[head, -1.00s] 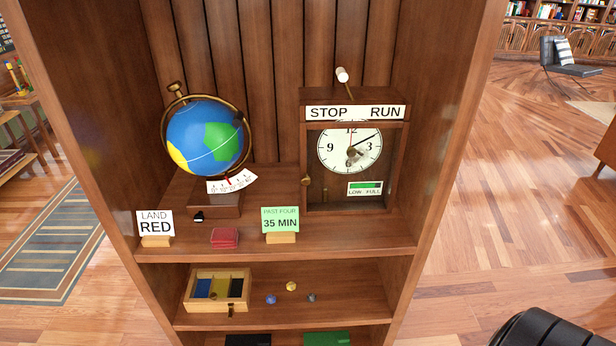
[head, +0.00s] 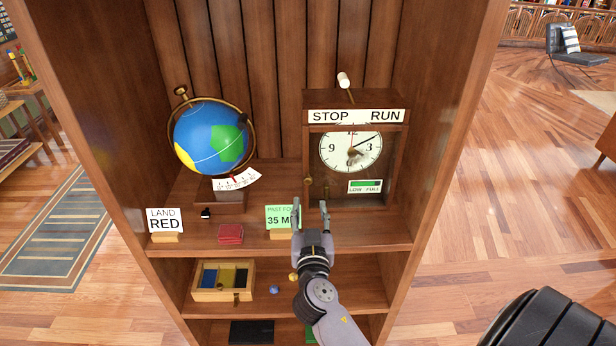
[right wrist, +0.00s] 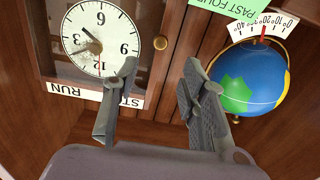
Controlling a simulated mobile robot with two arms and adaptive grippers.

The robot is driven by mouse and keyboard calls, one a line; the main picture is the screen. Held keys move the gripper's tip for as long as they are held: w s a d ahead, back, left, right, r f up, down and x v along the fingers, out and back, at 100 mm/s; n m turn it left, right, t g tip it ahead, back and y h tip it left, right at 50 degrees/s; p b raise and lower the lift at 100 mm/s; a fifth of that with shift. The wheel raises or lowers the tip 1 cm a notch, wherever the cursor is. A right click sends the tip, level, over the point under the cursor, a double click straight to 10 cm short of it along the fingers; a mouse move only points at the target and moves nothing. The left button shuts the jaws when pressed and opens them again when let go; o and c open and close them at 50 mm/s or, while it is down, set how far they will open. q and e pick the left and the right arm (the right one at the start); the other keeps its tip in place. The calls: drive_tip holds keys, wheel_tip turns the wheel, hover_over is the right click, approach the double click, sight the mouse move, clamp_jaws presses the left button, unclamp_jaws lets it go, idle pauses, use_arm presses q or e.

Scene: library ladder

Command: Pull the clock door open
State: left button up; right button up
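The wooden clock (head: 353,100) stands on the upper shelf at the right. Its glazed door (head: 398,170) looks closed, with a small round brass knob (head: 308,181) on its left edge. The white dial (head: 350,152) shows behind the glass. My right gripper (head: 310,205) is open and empty, just in front of and below the knob, fingers pointing at the clock. My left gripper is not in view.
The globe (head: 210,135) stands left of the clock. A green "35 MIN" card (head: 280,214), partly hidden by a finger, stands close by. A red block (head: 231,234) and a LAND RED card (head: 165,222) sit further left. A wooden tray (head: 223,296) is on the shelf below.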

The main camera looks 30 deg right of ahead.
sight(308, 182)
drive_tip(key=p+x, duration=0.2)
drive_tip(key=x, duration=0.8)
drive_tip(key=shift+w+d+p, duration=0.1)
drive_tip(key=shift+w+p, duration=0.05)
drive_tip(key=shift+p, duration=0.15)
drive_tip(key=shift+c, duration=0.5)
clamp_jaws()
